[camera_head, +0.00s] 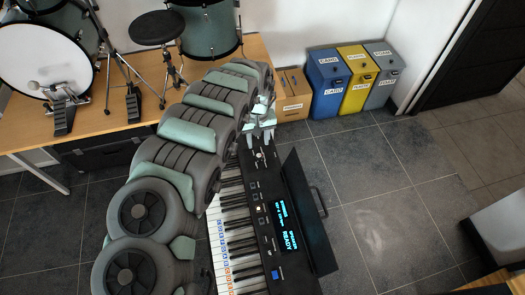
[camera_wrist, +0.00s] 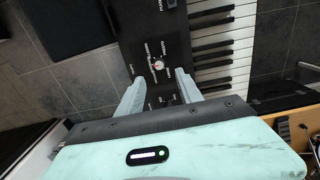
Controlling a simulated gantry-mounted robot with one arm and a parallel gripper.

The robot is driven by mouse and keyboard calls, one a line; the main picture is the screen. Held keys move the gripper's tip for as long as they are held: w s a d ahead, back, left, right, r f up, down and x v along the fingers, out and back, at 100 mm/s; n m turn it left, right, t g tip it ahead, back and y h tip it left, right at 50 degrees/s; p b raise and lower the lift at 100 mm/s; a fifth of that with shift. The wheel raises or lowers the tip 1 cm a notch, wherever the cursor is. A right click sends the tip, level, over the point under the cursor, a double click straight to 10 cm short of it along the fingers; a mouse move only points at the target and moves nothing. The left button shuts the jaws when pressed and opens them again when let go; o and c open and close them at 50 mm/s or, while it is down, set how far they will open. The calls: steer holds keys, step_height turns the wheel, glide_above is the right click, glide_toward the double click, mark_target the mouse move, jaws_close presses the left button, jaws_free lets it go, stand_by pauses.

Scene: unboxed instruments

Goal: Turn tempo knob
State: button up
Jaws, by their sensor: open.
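The tempo knob (camera_wrist: 158,65) is a small round knob with a pale top and some red on it, on the dark control panel of the keyboard (camera_head: 262,200). In the wrist view it shows just beyond my fingertips, about midway between them. My gripper (camera_wrist: 159,76) is open and empty, with one pale finger to each side of the knob. In the head view my gripper (camera_head: 259,139) is over the far end of the keyboard, close to a small knob. I cannot tell how high the fingertips are above the panel.
The keyboard's lit display (camera_head: 286,227) reads READY. A dark flat panel (camera_head: 308,215) stands along its right side. A wooden box (camera_head: 293,96) and blue, yellow and grey bins (camera_head: 355,80) stand behind. Drums stand on a wooden platform (camera_head: 95,130) at left. Tiled floor is clear at right.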

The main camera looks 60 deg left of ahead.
mark_target(259, 156)
steer(key=shift+w+f+b, duration=0.1)
steer(key=shift+f+b, duration=0.35)
steer(key=shift+f, duration=3.95)
jaws_close()
